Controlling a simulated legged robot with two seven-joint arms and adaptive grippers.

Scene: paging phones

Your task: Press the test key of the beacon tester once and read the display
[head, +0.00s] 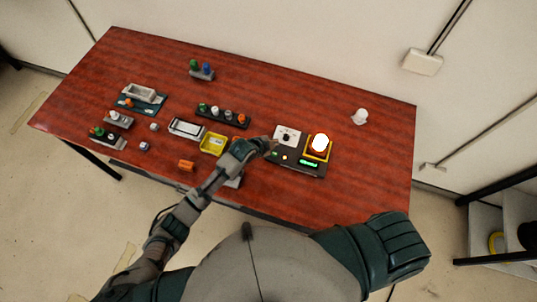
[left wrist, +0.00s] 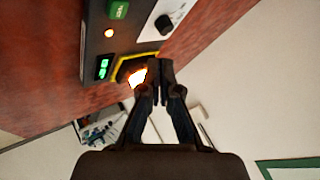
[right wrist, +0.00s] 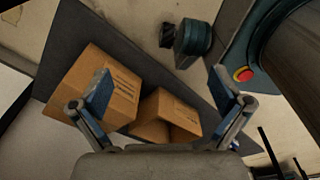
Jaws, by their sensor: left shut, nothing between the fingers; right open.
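The beacon tester (head: 292,167) is a dark box at the right part of the red table. It carries a white panel with a black knob (left wrist: 164,22), a lit beacon (head: 319,143) in a yellow surround, an amber lamp (left wrist: 108,33) and a lit green display (left wrist: 103,68) too small to read. The green test key (left wrist: 118,9) is at the top edge of the left wrist view. My left gripper (head: 270,146) is shut and empty, close to the tester's left end; contact with the key cannot be told. My right gripper (right wrist: 162,88) is open and empty, away from the table.
Left of the tester are a yellow tray (head: 213,144), a white-rimmed tray (head: 186,128), a dark strip (head: 222,117) with several coloured parts, and an orange block (head: 186,165). A white object (head: 360,116) stands at the right. Cardboard boxes (right wrist: 98,88) lie below my right gripper.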

